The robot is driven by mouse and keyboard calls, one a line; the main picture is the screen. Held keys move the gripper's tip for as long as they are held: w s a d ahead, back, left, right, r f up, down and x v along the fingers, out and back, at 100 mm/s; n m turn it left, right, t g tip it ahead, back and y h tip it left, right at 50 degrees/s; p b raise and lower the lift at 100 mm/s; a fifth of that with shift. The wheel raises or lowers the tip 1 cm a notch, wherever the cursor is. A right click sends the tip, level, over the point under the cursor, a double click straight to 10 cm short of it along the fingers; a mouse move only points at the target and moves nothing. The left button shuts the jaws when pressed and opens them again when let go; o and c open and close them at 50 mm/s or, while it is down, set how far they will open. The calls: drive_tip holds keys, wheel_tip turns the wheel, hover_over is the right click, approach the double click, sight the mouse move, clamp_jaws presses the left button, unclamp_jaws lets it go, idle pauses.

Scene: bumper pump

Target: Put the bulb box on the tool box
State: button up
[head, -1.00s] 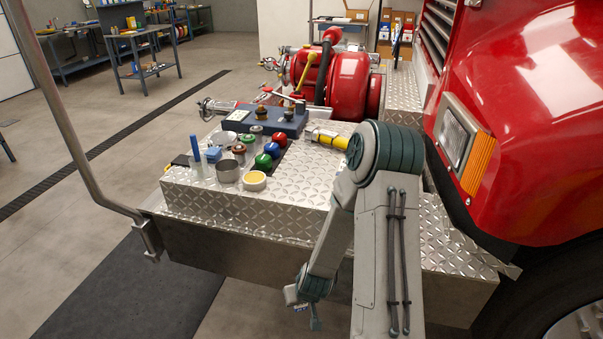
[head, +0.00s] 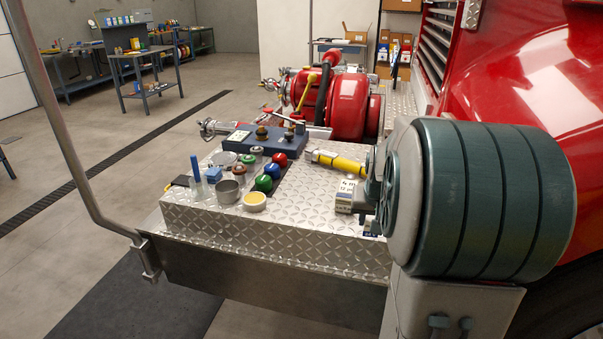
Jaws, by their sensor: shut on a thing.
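A small white box with a printed label and a yellowish and dark band, which looks like the bulb box (head: 345,195), shows over the right part of the diamond-plate deck. My arm's big joint covers the space to its right, and grey arm parts come right up to it. I cannot tell whether it rests on the deck or is held. My gripper's fingers cannot be made out behind the joint. A dark blue box with brass fittings on top, likely the tool box (head: 255,145), stands at the back left of the deck.
Jars, a blue block, a metal cup (head: 228,191), a yellow-topped tin (head: 255,201) and red, green and blue balls (head: 264,183) crowd the deck's left. A yellow nozzle (head: 340,162) lies behind the white box. A red pump (head: 350,105) stands behind; the red truck (head: 520,80) is right.

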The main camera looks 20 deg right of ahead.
drive_tip(key=d+r+m, duration=0.1)
drive_tip(key=d+r, duration=0.3)
drive_tip(key=r, duration=0.2)
drive_tip(key=shift+r+h, duration=0.3)
drive_tip(key=shift+r, duration=0.05)
drive_tip(key=shift+w, duration=0.15)
